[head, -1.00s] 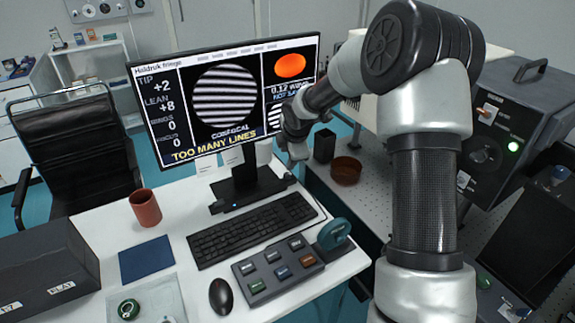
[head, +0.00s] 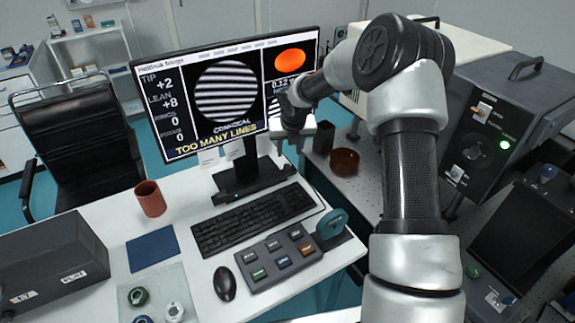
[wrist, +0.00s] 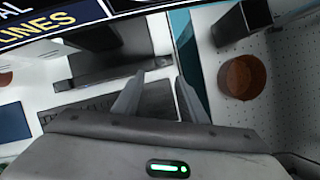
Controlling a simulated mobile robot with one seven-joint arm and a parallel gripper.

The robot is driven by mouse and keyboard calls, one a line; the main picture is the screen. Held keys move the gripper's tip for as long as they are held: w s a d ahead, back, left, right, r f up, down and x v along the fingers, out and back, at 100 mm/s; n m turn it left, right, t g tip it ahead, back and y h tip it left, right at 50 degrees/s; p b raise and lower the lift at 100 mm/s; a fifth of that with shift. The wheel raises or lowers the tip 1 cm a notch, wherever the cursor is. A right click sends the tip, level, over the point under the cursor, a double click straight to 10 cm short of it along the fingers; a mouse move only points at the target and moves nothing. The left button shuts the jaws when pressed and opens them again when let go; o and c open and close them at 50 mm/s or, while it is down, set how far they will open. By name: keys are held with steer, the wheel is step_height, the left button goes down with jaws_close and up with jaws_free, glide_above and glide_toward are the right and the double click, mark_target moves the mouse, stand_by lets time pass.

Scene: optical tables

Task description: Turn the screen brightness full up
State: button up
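The screen (head: 165,95) stands on the white desk and is lit, with striped fringes, an orange oval and the yellow words "TOO MANY LINES". Its lower edge also shows at the top left of the wrist view (wrist: 55,28). My gripper (head: 290,148) is in front of the screen's lower right corner and hides part of it. In the wrist view my gripper (wrist: 158,92) has its two fingers apart with nothing between them, above the stand and keyboard. I cannot make out a brightness control on the screen.
A brown bowl (head: 345,161) and a dark square holder (head: 323,141) stand on the perforated table at right.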

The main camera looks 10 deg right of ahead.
mark_target(287, 166)
steer(key=x, duration=1.1)
steer(key=shift+w+f, duration=0.1)
jaws_close()
steer(key=shift+b, duration=0.3)
steer(key=shift+m, duration=0.3)
steer(key=shift+a+m+h+b, duration=0.15)
steer(key=shift+m+h+b, duration=0.45)
steer(key=shift+m+b, duration=0.5)
steer(key=shift+w+a+m+h+b, duration=0.1)
steer(key=shift+m+h+b, duration=0.5)
steer(key=shift+m, duration=1.1)
steer(key=shift+g, duration=0.4)
